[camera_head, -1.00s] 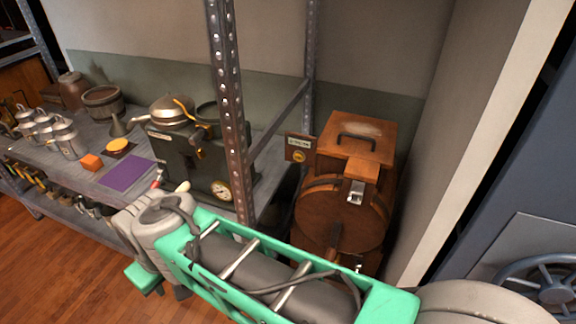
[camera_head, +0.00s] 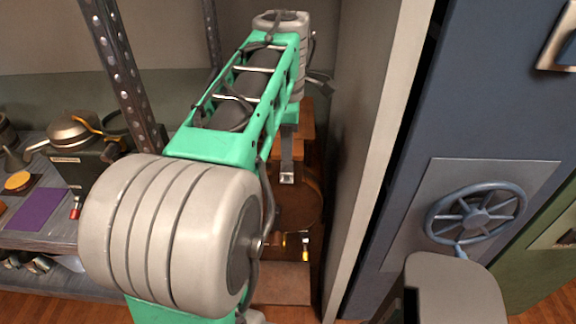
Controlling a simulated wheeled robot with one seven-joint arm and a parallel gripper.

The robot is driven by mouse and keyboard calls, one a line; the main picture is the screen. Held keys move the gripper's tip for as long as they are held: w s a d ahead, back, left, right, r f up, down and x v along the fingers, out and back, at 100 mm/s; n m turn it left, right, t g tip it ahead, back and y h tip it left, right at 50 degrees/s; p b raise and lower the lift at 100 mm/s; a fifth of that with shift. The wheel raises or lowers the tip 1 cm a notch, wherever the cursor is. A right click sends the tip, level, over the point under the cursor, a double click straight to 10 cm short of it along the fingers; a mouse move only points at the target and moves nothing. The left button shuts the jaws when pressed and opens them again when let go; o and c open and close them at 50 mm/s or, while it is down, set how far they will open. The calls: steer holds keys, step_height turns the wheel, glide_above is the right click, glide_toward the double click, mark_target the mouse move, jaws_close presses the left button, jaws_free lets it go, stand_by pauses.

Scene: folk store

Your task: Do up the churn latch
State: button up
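The wooden churn (camera_head: 303,205) stands in the narrow gap between the metal shelf and the pale wall post. Its upper box (camera_head: 307,128) is mostly hidden behind my arm. A small shiny metal latch piece (camera_head: 287,178) shows on the churn's front, upper middle. My gripper (camera_head: 287,160) reaches down from the far end of my arm in front of the churn. Its grey end appears right above the latch piece; I cannot tell whether they touch. Its fingers are too small and overlapped to show whether they are open. Another small shiny fitting (camera_head: 305,243) shows low on the churn.
A perforated shelf post (camera_head: 125,80) stands left of my arm. The shelf (camera_head: 60,232) carries a purple mat (camera_head: 36,208) and a waffle-iron-like pan (camera_head: 75,130). A pale wall post (camera_head: 372,140) stands close on the churn's right. Beyond it is a blue door with a handwheel (camera_head: 475,212).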

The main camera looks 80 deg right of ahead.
mark_target(288, 173)
steer(key=f, duration=0.7)
steer(key=shift+d+f, duration=0.25)
steer(key=shift+f, duration=0.05)
jaws_close()
